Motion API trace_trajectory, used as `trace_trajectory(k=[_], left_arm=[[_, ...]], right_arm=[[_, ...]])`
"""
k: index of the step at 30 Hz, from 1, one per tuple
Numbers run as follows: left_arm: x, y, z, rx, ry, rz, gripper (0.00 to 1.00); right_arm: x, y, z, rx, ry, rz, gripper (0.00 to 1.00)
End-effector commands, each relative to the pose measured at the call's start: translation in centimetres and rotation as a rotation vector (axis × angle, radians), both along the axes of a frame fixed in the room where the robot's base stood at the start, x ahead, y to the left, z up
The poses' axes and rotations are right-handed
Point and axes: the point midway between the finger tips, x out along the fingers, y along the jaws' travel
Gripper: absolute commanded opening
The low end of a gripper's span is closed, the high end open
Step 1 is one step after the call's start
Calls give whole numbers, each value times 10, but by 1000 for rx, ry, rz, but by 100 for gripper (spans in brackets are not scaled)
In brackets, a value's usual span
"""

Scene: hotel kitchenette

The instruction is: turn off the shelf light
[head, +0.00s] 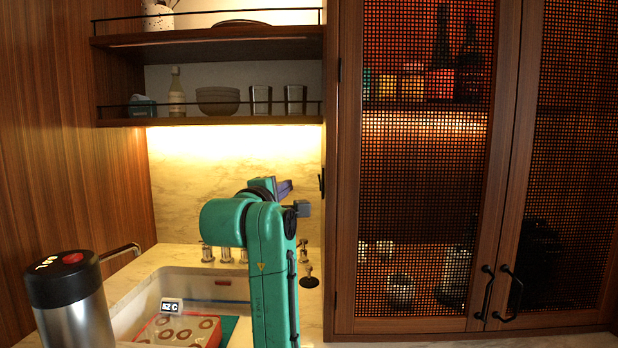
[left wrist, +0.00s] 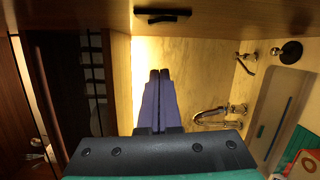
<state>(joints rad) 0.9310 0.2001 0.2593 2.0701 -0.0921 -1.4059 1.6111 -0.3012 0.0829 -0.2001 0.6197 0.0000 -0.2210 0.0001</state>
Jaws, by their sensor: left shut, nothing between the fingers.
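The lower shelf (head: 210,121) has a warm light glowing beneath it onto the marble backsplash, so the light is on. A small black switch-like fitting (head: 321,181) is on the side panel of the cabinet, right of the backsplash. A black fitting also shows on the wood at the top of the left wrist view (left wrist: 163,15). My left gripper (head: 286,187) is in front of the backsplash, left of the fitting and apart from it. Its purple fingers (left wrist: 159,76) are shut and empty. My right gripper is in neither view.
A tall mesh-door cabinet (head: 430,190) with black handles stands at right. A steel canister (head: 70,297) stands front left.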

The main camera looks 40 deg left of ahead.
Motion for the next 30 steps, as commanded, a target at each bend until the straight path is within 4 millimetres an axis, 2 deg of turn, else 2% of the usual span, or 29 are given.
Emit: trace_trajectory(k=[1, 6, 10, 15, 23, 28, 30], left_arm=[[10, 5, 4, 0, 5, 1, 0], [44, 18, 5, 0, 2, 0, 0], [57, -4, 7, 3, 2, -2, 0], [64, -14, 7, 2, 0, 0, 0], [64, -15, 6, 1, -1, 0, 0], [71, -23, 16, 73, 58, -5, 0], [70, -22, 10, 77, 57, -1, 0]], right_arm=[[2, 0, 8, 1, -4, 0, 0], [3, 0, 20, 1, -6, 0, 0], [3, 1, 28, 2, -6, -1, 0], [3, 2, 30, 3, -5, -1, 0], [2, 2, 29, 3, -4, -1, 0], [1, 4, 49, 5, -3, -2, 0], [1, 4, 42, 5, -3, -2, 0]])
